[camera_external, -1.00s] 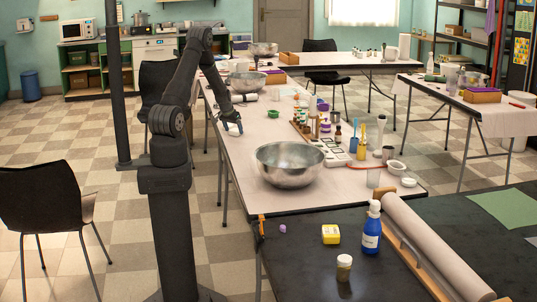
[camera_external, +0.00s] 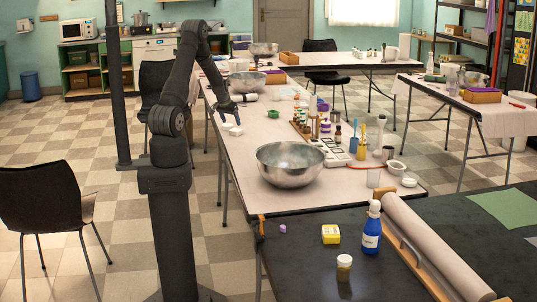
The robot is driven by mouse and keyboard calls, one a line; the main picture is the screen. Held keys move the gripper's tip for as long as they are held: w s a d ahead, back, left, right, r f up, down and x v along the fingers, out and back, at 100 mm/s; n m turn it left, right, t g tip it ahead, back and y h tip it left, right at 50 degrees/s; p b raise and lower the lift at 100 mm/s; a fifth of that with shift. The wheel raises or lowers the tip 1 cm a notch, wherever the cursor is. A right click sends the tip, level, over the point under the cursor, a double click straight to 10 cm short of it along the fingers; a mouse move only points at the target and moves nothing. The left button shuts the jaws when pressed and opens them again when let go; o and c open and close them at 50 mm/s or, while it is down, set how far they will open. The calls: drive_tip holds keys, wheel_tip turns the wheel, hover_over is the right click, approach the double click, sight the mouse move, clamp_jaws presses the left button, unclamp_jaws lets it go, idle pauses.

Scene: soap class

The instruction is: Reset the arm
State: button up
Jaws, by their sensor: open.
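My gripper (camera_external: 230,119) is at the end of my dark arm, above the left edge of the long table (camera_external: 236,160). It is open and looks empty, with its fingers pointing down. Two small white pieces (camera_external: 235,131) lie on the table just below the fingers, apart from them as far as I can tell. They are too small to make out in detail.
A large steel bowl (camera_external: 290,165) stands on the near part of the table, right of my gripper. A dark table (camera_external: 300,270) with a blue bottle (camera_external: 372,232) is in front.

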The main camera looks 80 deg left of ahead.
sight(234, 131)
drive_tip(key=v, duration=0.6)
drive_tip(key=x, duration=1.2)
drive_tip(key=shift+f, duration=0.1)
wheel_tip(234, 131, up, 4)
drive_tip(key=w+d+r, duration=0.6)
drive_tip(key=d+r, duration=0.5)
drive_tip(key=r, duration=0.1)
drive_tip(key=w+d+m+h, duration=0.1)
drive_tip(key=w+d+m, duration=0.1)
drive_tip(key=w+d, duration=0.4)
drive_tip(key=w+d+m+h, duration=0.1)
drive_tip(key=w+d+m, duration=0.2)
drive_tip(key=d, duration=0.9)
drive_tip(key=w+d+m+t, duration=0.1)
drive_tip(key=w+d+m, duration=0.1)
drive_tip(key=w+d, duration=0.8)
drive_tip(key=shift+m+h, duration=0.4)
